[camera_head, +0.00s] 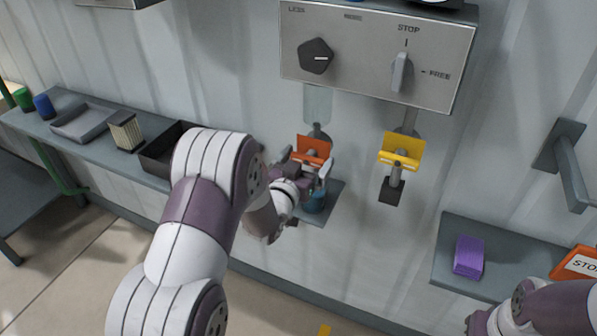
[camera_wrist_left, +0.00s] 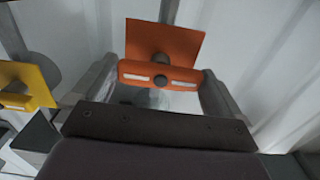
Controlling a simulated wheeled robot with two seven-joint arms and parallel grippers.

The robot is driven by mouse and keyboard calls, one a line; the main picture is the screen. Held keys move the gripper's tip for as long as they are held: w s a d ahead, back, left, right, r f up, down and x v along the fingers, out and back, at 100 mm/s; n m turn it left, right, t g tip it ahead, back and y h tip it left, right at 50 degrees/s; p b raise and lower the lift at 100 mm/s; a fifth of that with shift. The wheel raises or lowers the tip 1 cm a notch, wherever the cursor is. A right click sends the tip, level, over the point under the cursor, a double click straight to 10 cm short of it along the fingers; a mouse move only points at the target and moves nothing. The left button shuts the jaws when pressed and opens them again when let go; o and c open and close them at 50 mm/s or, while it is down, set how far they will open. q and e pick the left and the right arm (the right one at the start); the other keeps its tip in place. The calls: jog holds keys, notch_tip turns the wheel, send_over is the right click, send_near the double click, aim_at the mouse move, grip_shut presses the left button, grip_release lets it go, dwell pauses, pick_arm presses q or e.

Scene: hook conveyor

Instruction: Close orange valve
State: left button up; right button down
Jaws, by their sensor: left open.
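The orange valve (camera_head: 314,148) is on a pipe on the wall, below the control panel. Its orange plate and handle bar with two white marks also show in the left wrist view (camera_wrist_left: 162,42). My left gripper (camera_head: 312,168) is open at the valve. In the left wrist view its two fingers stand on either side of the handle bar, and the gripper (camera_wrist_left: 158,92) has nothing clamped between them. I cannot tell whether a finger touches the bar. Part of my right gripper (camera_head: 490,322) shows at the bottom right; its fingers are unclear.
A yellow valve (camera_head: 400,150) is right of the orange one. The control panel (camera_head: 375,85) is above both. A blue container (camera_head: 315,203) sits on a small shelf below the orange valve. A purple block (camera_head: 468,258) lies on the right shelf, near an orange stop sign (camera_head: 580,264).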

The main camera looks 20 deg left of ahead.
pick_arm(q)
jog(key=s+b, duration=0.2)
jog(key=s, duration=1)
jog(key=shift+a, duration=0.25)
jog(key=s+f+n+g+y, duration=0.2)
jog(key=s+f+g, duration=0.9)
jog(key=f+g, duration=0.2)
jog(key=s+d+r+m+g+h, duration=0.1)
jog(key=s+d+r+g, duration=0.2)
jog(key=d, duration=0.3)
jog(key=shift+s+r+m+g, duration=0.3)
jog(key=shift+s, duration=0.15)
jog(key=shift+a, duration=0.1)
jog(key=shift+c, duration=0.3)
